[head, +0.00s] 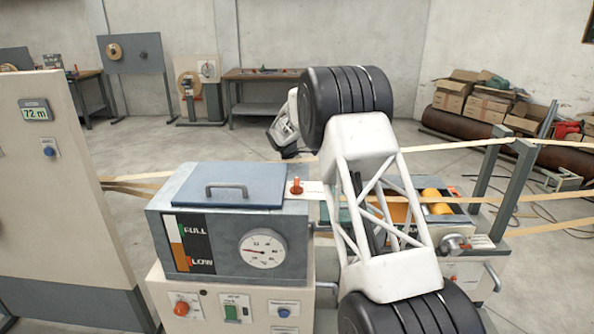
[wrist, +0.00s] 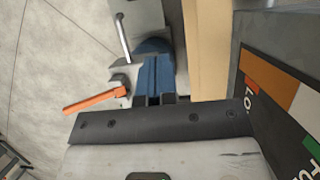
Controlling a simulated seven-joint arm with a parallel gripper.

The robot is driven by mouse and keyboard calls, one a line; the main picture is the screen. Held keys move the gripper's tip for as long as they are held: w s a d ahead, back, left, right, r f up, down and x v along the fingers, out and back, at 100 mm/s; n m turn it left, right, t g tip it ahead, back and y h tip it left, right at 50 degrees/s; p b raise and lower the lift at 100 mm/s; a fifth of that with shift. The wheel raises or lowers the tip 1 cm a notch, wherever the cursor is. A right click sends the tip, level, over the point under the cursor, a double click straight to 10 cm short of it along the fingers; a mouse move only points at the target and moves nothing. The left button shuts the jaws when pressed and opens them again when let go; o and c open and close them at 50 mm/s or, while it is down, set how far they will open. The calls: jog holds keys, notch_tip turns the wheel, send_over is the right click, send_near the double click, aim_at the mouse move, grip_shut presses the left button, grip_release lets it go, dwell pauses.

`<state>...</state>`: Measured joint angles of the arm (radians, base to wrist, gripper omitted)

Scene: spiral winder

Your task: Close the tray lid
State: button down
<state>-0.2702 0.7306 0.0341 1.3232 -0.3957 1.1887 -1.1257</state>
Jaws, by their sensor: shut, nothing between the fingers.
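A blue lid (head: 228,184) with a grey handle (head: 227,190) lies flat on top of the grey box with the gauge and dial in the head view. Right of it is an open tray (head: 467,219) with yellow rollers, partly hidden by my arm; I cannot make out a raised lid on it. My gripper (wrist: 158,75) is shut and empty in the wrist view, its two blue fingers together. In the head view the hand shows only in part, at the upper left end of my arm, with its fingertips unclear.
An orange lever (wrist: 95,100) and a metal bar (wrist: 123,38) lie close to the fingers in the wrist view. A red-orange knob (head: 296,187) stands beside the blue lid. Tan bands run across the scene. A tall cabinet (head: 62,180) stands at left.

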jog(key=d+f, duration=0.4)
jog(key=d, duration=0.2)
jog(key=shift+f, duration=0.35)
jog(key=d, duration=1.8)
jog(key=shift+d, duration=0.35)
